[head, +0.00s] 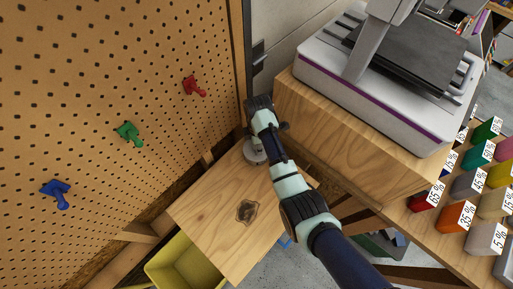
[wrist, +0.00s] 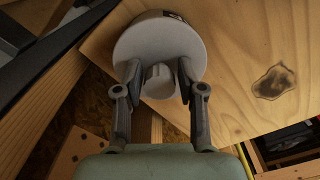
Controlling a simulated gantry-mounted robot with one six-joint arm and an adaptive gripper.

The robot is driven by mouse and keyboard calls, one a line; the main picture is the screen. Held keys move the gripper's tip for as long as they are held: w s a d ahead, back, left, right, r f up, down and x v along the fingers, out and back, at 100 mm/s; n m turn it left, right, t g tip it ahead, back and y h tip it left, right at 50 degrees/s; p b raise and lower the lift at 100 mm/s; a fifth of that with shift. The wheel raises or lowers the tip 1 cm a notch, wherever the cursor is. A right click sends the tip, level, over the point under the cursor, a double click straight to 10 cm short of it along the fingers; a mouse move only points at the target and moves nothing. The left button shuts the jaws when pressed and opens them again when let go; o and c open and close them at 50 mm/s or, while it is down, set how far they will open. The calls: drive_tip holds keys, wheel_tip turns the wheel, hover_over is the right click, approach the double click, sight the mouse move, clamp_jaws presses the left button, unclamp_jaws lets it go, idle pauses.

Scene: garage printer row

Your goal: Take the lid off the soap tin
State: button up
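The soap tin (wrist: 158,38) is a round, pale grey tin at the far corner of a wooden shelf board. Its lid has a short round knob (wrist: 160,78). In the head view the tin (head: 255,155) shows partly below my gripper (head: 256,139). In the wrist view my gripper (wrist: 160,72) has one finger on each side of the knob. The fingers are apart, with a narrow gap visible between each and the knob. The gripper looks open and holds nothing. The tin's far side wall is mostly hidden under the lid.
The wooden board (head: 215,215) has a dark stain (head: 246,211) and is otherwise clear. A pegboard (head: 100,110) with coloured hooks stands left. A printer (head: 385,85) sits on a raised wooden bench at right, close to my arm. A yellow bin (head: 185,265) is below.

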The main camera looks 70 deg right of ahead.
drive_tip(key=c, duration=0.5)
wheel_tip(320, 180, up, 20)
drive_tip(key=p, duration=1.1)
